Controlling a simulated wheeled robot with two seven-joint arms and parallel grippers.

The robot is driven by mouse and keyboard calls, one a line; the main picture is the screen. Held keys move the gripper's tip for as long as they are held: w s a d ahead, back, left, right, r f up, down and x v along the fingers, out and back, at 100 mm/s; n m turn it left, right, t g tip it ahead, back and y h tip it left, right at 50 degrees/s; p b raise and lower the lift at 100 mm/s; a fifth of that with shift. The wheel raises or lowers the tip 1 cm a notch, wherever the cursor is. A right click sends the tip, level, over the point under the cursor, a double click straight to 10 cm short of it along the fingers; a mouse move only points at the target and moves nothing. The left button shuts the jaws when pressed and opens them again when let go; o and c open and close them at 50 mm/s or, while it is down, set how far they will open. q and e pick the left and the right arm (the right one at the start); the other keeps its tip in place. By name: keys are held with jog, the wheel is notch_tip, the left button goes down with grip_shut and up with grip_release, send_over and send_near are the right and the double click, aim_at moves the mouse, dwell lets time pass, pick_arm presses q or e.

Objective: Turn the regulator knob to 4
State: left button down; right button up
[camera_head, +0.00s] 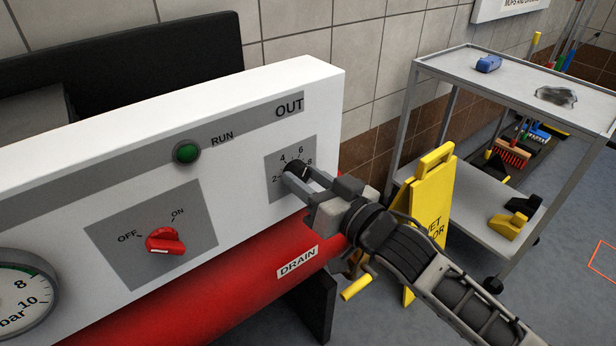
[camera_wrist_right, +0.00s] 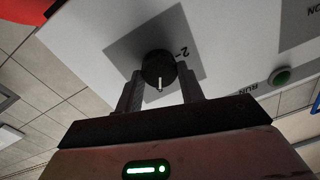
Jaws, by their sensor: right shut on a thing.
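The regulator knob (camera_head: 297,168) is small and black. It sits on a grey square dial plate under the word OUT, with the numbers 2, 4, 6 and 8 around it. My right gripper (camera_head: 299,178) is shut on it and partly covers it. In the right wrist view the knob (camera_wrist_right: 158,65) is between the two fingers of my right gripper (camera_wrist_right: 160,88). Its white pointer line points down toward the gripper there, away from the 2. The other numbers are hidden in that view, and I cannot tell the exact reading. My left gripper is not in view.
The white panel also carries a green RUN light (camera_head: 187,152), a red OFF/ON switch (camera_head: 165,241) and a pressure gauge (camera_head: 22,296). A red tank (camera_head: 200,297) lies below. A yellow wet-floor sign (camera_head: 432,190) and a grey trolley (camera_head: 500,78) stand to the right.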

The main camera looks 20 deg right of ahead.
jog(key=shift+r+n+p, duration=0.2)
jog(key=shift+n+p, duration=0.3)
jog(key=n+p, duration=0.3)
jog(key=n, duration=0.1)
jog(key=shift+a+p, duration=0.1)
jog(key=shift+p, duration=0.2)
jog(key=n+p, duration=0.1)
jog(key=n, duration=0.2)
jog(key=shift+n+p, duration=0.3)
jog(key=shift+p, duration=0.1)
jog(key=shift+s+f+n+p, duration=0.1)
jog(key=shift+n+p, duration=0.3)
jog(key=shift+n, duration=0.4)
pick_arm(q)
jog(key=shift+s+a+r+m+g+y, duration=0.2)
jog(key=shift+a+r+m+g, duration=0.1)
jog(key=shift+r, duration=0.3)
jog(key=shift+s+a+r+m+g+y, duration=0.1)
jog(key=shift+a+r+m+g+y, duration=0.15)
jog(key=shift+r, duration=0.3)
pick_arm(e)
jog(key=shift+a+n, duration=0.1)
jog(key=shift+n, duration=0.3)
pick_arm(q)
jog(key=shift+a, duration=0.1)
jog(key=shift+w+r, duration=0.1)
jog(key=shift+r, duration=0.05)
pick_arm(e)
jog(key=o, duration=1)
